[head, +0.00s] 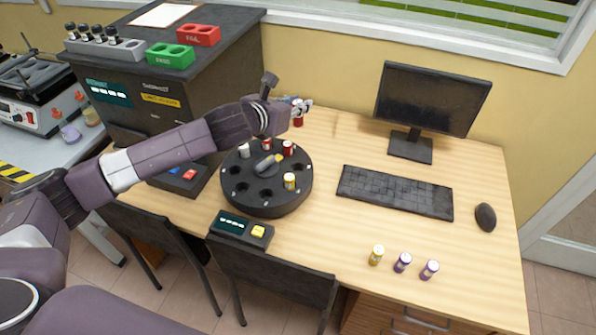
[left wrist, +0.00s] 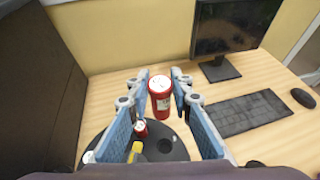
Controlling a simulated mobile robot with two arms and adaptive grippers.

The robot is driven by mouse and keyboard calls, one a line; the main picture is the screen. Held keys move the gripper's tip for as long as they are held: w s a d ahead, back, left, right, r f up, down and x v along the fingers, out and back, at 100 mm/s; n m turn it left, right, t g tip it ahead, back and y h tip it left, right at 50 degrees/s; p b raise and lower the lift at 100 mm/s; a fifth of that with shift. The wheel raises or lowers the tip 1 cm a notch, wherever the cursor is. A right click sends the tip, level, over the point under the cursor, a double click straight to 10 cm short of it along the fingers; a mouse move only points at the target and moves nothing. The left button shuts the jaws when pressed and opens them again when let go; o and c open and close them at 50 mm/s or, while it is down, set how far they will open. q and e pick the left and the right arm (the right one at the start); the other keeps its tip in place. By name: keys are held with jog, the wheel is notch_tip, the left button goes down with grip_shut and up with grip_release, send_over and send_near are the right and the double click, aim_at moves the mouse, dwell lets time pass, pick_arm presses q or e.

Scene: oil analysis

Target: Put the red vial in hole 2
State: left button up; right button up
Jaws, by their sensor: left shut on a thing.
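The red vial (head: 298,120) is upright in my left gripper (head: 297,107), above the table just behind the black round carousel (head: 240,199). In the left wrist view the red vial (left wrist: 160,98) stands between the blue-padded fingers of my left gripper (left wrist: 160,90), which is shut on it. The carousel (left wrist: 178,148) lies below and nearer in that view. It carries another red vial (head: 288,148), a white vial (head: 244,150) and a yellow vial (head: 290,182), among open holes. I cannot read hole numbers. My right gripper is not in view.
A small control box (head: 241,230) stands in front of the carousel. A yellow vial (head: 376,255) and two purple-labelled vials stand at the table's front. A keyboard (head: 395,192), mouse (head: 486,217) and monitor (head: 426,105) are right. A dark machine (head: 200,72) stands left.

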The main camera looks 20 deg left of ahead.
pick_arm(q)
notch_tip(320, 180, down, 20)
jog(key=shift+r+b, duration=0.2)
jog(key=shift+b, duration=0.2)
jog(key=shift+f, duration=0.1)
jog(key=o, duration=0.9)
jog(key=shift+o, duration=0.2)
jog(key=shift+s, duration=0.15)
jog(key=v, duration=1.2)
